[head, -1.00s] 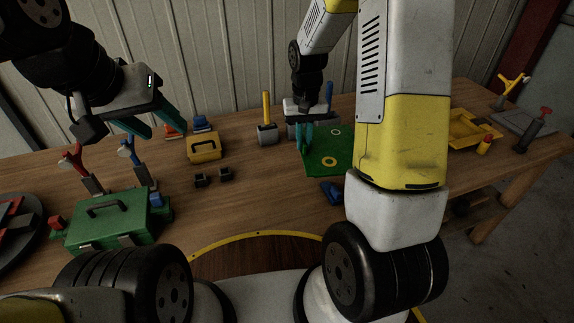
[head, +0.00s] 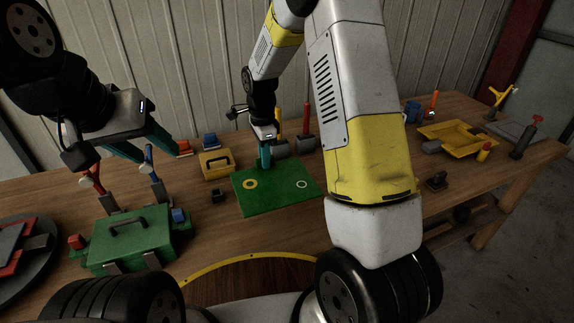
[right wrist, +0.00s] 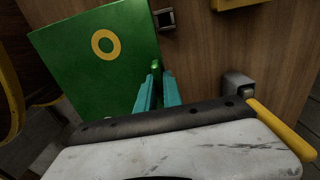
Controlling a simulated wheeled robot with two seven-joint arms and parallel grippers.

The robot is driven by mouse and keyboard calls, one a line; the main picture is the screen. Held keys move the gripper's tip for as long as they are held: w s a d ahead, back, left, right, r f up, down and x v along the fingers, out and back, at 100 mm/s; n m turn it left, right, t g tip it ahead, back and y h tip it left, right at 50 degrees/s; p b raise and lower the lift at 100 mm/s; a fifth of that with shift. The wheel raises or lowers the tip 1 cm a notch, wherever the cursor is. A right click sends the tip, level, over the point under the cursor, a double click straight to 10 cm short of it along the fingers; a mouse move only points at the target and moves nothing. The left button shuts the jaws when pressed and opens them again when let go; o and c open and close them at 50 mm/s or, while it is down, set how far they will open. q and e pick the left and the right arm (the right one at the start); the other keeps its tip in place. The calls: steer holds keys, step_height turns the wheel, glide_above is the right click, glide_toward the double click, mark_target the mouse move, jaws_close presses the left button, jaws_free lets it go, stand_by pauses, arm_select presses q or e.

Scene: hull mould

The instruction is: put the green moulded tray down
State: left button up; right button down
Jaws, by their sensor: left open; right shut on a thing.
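The green moulded tray (head: 275,195) is a flat green panel with a yellow ring and a white ring. It shows over the middle of the table in the head view. It also shows large in the right wrist view (right wrist: 75,70), with the yellow ring visible. My right gripper (head: 265,157) is shut on its far edge; the teal fingers (right wrist: 157,85) meet it at a small green nub. Whether the tray touches the tabletop I cannot tell. My left gripper (head: 153,150) is open and empty, above the table at the left.
A green clamped case (head: 128,240) stands at front left, with a yellow case (head: 216,165) behind it. A mallet (head: 305,130) stands behind the tray. A yellow bin (head: 465,140) is at the right. My right arm hides the table right of the tray.

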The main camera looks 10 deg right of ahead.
mark_target(266, 176)
steer(key=shift+f, duration=3.4)
steer(key=c, duration=1.5)
jaws_free()
steer(key=shift+f, duration=0.15)
